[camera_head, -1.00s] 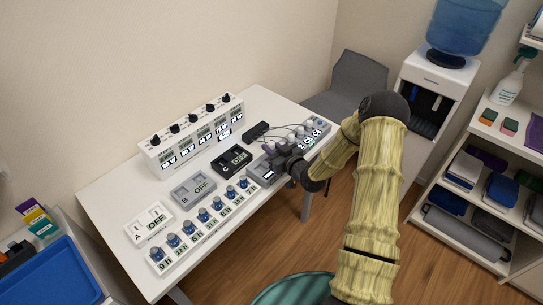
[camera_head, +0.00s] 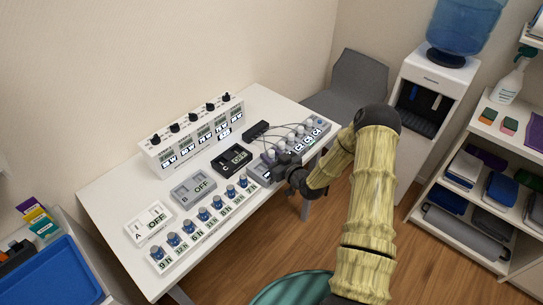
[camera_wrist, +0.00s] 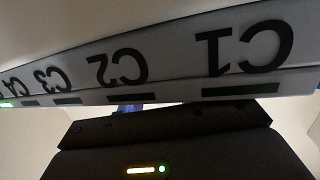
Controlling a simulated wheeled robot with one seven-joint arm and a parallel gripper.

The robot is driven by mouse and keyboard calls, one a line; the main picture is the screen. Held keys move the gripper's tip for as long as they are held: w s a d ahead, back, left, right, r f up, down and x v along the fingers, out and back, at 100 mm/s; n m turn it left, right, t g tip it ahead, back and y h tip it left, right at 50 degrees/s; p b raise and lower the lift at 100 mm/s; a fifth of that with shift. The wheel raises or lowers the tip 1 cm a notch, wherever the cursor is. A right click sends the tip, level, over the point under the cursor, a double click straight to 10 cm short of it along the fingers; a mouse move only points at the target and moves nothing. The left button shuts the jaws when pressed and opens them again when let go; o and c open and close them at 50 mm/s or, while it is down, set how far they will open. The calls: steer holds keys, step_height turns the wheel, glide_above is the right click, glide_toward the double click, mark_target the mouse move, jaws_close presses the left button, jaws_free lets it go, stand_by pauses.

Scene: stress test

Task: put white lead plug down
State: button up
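Several pale lead plugs (camera_head: 301,131) stand in a row on the grey strip marked C1 to C4 (camera_head: 318,130). Thin dark leads run from them to a small black block (camera_head: 255,131). My gripper (camera_head: 272,162) is at the near left end of this strip, low over the table. I cannot make out a plug between its fingers. In the wrist view the strip's C1 to C4 labels (camera_wrist: 245,50) appear upside down and very close, above the dark gripper body. Its fingertips are hidden, so its opening does not show. Which plug is the white one is unclear.
The white table (camera_head: 110,205) also holds a dial box (camera_head: 195,135), a black box C (camera_head: 232,159), grey box B (camera_head: 193,188), white switch A (camera_head: 149,224) and a row of blue-knobbed posts (camera_head: 203,215). A grey chair (camera_head: 350,85) stands behind. Bare table lies at the left.

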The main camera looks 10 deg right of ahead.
steer(key=shift+o, duration=0.4)
steer(key=shift+r, duration=0.2)
steer(key=shift+s+d, duration=0.2)
steer(key=shift+s, duration=0.15)
steer(key=b+v, duration=0.1)
steer(key=v, duration=1)
steer(key=shift+b, duration=0.35)
steer(key=shift+s+f, duration=0.1)
steer(key=shift+s, duration=0.05)
